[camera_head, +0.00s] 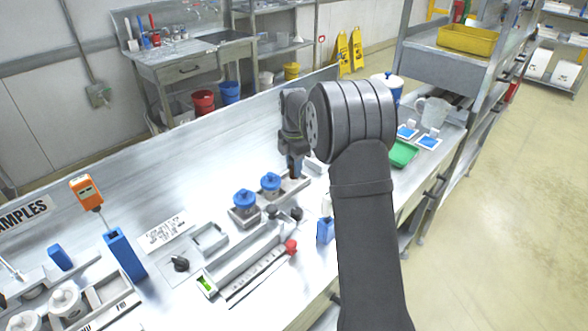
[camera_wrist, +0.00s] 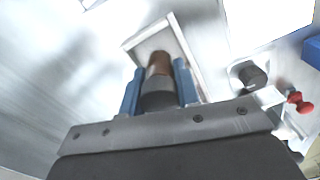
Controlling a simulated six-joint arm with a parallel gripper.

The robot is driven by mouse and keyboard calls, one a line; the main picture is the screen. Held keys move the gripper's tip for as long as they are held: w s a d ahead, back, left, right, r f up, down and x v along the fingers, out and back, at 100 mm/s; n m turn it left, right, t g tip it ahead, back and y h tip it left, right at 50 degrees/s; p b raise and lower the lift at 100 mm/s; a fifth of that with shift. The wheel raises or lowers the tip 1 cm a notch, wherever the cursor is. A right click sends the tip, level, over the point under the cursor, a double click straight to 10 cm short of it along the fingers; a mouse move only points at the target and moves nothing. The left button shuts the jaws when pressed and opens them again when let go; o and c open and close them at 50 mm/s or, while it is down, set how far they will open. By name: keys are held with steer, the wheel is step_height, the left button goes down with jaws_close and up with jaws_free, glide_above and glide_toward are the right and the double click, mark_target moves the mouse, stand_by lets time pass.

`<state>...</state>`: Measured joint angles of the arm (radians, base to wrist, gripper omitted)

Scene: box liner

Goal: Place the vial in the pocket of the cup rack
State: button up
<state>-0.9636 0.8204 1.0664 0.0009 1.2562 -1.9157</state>
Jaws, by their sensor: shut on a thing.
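The vial (camera_wrist: 158,85), a brown-topped cylinder with a dark grey body, is between the two blue fingers of my gripper (camera_wrist: 159,78) in the wrist view. My gripper is shut on it. In the same view the vial's far end overlaps a square, light-walled pocket (camera_wrist: 191,62); I cannot tell whether it is inside or above it. In the head view my gripper (camera_head: 294,168) is low over the far right end of the cup rack (camera_head: 290,190), and the vial is not clearly visible. Two blue-lidded cups (camera_head: 244,201) (camera_head: 271,183) stand in the rack.
A blue block (camera_head: 325,231) stands near the bench's front edge. A green tray (camera_head: 403,153) is at right.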

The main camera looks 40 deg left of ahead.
steer(key=shift+f, duration=0.75)
steer(key=shift+f, duration=0.1)
steer(key=o, duration=1.1)
steer(key=shift+c, duration=0.2)
step_height(320, 180, up, 12)
steer(key=shift+r, duration=0.15)
